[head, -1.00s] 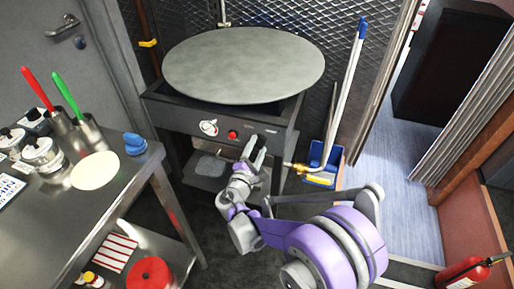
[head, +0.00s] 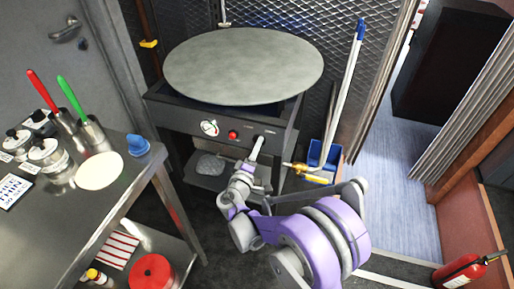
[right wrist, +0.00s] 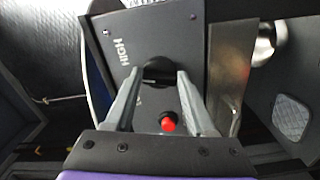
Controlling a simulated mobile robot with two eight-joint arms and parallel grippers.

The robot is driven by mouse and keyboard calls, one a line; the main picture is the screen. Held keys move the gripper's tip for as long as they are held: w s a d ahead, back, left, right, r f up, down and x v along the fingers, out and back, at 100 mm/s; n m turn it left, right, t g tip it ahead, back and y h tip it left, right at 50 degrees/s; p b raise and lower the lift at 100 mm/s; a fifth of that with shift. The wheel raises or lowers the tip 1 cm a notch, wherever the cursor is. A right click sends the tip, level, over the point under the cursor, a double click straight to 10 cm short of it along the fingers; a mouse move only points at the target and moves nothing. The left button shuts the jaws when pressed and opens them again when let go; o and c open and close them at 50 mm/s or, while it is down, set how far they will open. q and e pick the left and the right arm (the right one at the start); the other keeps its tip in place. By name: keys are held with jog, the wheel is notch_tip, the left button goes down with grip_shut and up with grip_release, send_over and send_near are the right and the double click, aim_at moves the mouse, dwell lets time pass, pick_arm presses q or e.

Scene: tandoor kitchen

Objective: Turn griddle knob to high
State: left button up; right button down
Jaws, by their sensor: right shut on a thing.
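The griddle (head: 243,68) is a large round grey plate on a dark stand with a front control panel (head: 180,122). My right gripper (head: 258,146) is at the right part of this panel. In the right wrist view, the two fingertips of my right gripper (right wrist: 159,76) are on either side of the black griddle knob (right wrist: 158,69), shut on it. The word HIGH is printed on the panel near the knob. The knob's pointer is not clear to see. My left gripper is not in view.
A red button (head: 232,135) and a white dial (head: 209,128) sit left of the knob. A steel table (head: 95,215) with utensils stands at the left. A blue dustpan (head: 322,155) and broom stand right of the griddle.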

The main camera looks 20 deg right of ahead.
jog(key=shift+f+m+p, duration=0.1)
jog(key=shift+m+p, duration=0.2)
jog(key=shift+m, duration=1.6)
jog(key=shift+c, duration=1.2)
grip_release()
jog(key=shift+a, duration=0.1)
jog(key=v, duration=1)
jog(key=shift+s+a+p, duration=0.2)
jog(key=shift+s+p, duration=0.1)
jog(key=shift+p, duration=0.05)
